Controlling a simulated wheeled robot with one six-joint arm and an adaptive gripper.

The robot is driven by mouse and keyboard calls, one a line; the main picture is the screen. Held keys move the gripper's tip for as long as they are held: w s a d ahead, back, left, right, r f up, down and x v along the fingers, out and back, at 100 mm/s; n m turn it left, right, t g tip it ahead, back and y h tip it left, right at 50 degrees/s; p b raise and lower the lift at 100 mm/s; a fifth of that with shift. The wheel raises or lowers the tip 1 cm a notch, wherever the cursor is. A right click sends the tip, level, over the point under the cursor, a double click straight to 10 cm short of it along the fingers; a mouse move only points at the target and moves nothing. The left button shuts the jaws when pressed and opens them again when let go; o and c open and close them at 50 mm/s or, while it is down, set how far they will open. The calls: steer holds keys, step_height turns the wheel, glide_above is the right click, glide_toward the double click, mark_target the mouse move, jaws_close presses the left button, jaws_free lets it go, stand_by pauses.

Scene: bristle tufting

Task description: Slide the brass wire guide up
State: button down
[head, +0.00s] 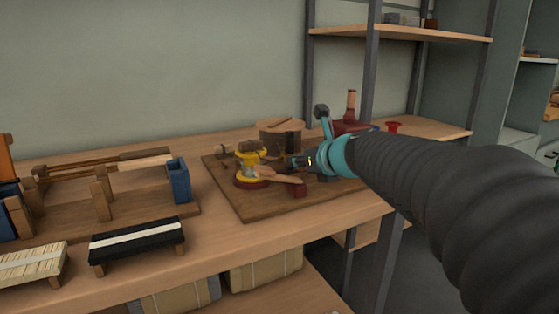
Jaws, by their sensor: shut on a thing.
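My gripper (294,160) reaches in from the right over a dark brown board (245,208) on the workbench. Its jaws are shut on a small part; a bright, brass-coloured bit, which looks like the brass wire guide (310,161), shows at the jaws. The jaws and my wrist hide most of this part, so its height cannot be read. A yellow spool-like piece (250,158) on a red base stands just left of the gripper. A wooden handle (283,177) lies just below the jaws, close to them.
A round wooden drum (281,130) stands behind the gripper. A dark red machine with an upright wooden handle (351,104) is behind my wrist. A blue box (179,181), a wooden rack and two brushes (138,240) fill the left. A small dark red block (298,190) sits below the gripper.

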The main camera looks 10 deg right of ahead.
step_height(320, 180, up, 2)
steer(key=shift+r+p, duration=0.2)
steer(key=shift+p, duration=0.55)
steer(key=c, duration=1)
jaws_free()
steer(key=shift+o, duration=0.2)
steer(key=v, duration=1.2)
steer(key=shift+s+f, duration=0.1)
steer(key=shift+f, duration=0.05)
